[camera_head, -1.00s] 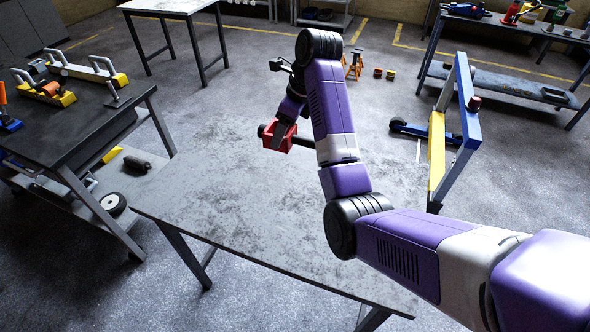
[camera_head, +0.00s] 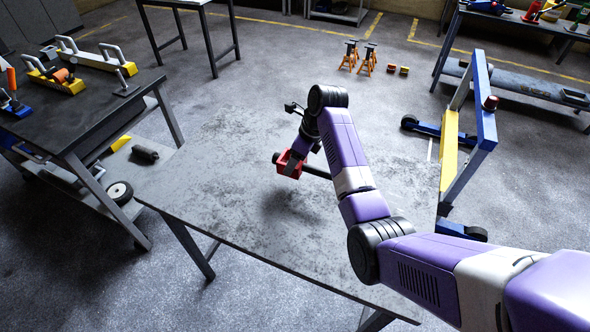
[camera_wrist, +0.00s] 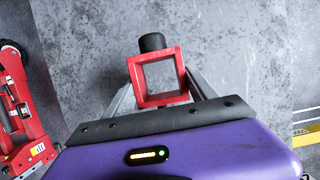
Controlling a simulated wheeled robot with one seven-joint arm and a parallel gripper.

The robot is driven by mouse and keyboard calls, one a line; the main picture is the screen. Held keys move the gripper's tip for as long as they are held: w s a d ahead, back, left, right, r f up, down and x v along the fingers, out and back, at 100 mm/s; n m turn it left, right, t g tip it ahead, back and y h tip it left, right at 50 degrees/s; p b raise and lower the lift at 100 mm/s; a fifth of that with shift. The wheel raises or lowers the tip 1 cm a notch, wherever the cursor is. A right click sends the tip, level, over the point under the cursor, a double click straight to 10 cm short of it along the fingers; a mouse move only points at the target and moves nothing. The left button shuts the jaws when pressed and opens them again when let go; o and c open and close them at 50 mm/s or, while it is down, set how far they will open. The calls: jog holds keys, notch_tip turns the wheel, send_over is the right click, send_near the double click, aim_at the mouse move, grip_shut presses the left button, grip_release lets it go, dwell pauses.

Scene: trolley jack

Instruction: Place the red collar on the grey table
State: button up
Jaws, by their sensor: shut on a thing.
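The red collar (camera_head: 289,163) is a square, open-centred piece with a black knob (camera_wrist: 152,42) on one side. My gripper (camera_head: 293,158) is shut on it and holds it above the grey table (camera_head: 215,185). A soft shadow lies on the tabletop below it, so the collar looks clear of the surface. In the wrist view the red collar (camera_wrist: 158,101) sits between the two fingers, its opening facing the camera, with the grey table (camera_wrist: 85,60) behind it. The exact height of the gap cannot be told.
The grey tabletop is otherwise bare. A dark workbench (camera_head: 75,120) with yellow and blue tools stands close on the left. A blue and yellow frame (camera_head: 486,105) stands at the table's right side. Orange stands (camera_head: 368,60) are on the floor behind. A red device (camera_wrist: 22,115) shows in the wrist view.

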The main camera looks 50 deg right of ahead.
aim_at(308, 166)
jog(key=shift+f, duration=2.45)
jog(key=o, duration=1.5)
jog(key=shift+f, duration=0.15)
jog(key=shift+o, duration=0.2)
jog(key=v, duration=1.2)
